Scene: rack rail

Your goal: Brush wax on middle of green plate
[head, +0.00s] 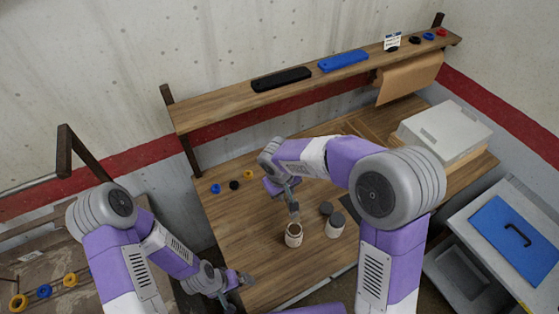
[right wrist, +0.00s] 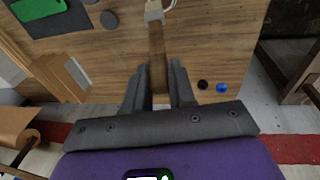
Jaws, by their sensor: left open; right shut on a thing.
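My right gripper (right wrist: 158,80) is shut on a brush with a brown wooden handle (right wrist: 156,58). The brush's pale ferrule (right wrist: 154,14) shows at the top of the right wrist view; its bristles are out of sight there. In the head view my right gripper (head: 290,198) is above an open white jar (head: 293,235), with the brush pointing down at its mouth. I cannot tell whether the bristles are inside. The green plate (right wrist: 38,8) lies on a dark mat and is hidden by my right arm in the head view. My left gripper (head: 238,279) is open and empty near the table's front-left edge.
A second pale jar (head: 335,225) and a dark round lid (head: 326,208) stand right of the open jar. A shelf (head: 220,106) holds black and blue plates. A grey box (head: 443,133) is at right. The table's left part is clear apart from small rings (head: 234,184).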

